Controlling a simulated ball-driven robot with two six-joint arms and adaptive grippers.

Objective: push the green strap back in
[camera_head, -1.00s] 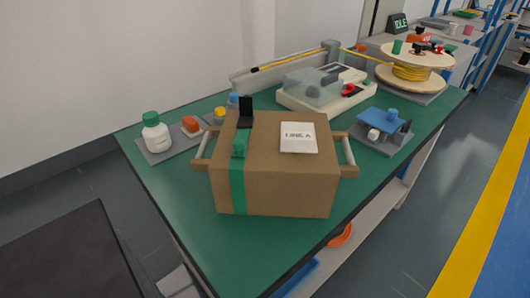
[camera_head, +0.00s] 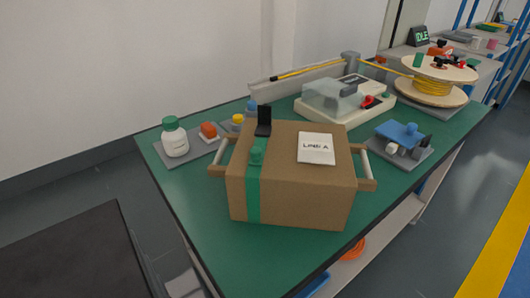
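The green strap (camera_head: 253,193) runs down the front left of a brown cardboard box (camera_head: 300,195). A green block-like piece (camera_head: 257,152) stands up at the strap's top, near the box's front top edge. The box sits on the green table top and has a light bar handle on each side, left (camera_head: 223,152) and right (camera_head: 364,161). A black upright piece (camera_head: 263,121) stands at the box's back left. A white card reading "LINE A" (camera_head: 316,148) lies on top. Neither of my grippers is in view.
A white bottle with a green cap (camera_head: 174,138) and an orange item (camera_head: 208,130) stand on a grey mat at left. A machine with a clear cover (camera_head: 335,98) and a yellow cable spool (camera_head: 430,80) stand behind. A blue-topped fixture (camera_head: 400,134) is at right. The table's front left (camera_head: 210,215) is clear.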

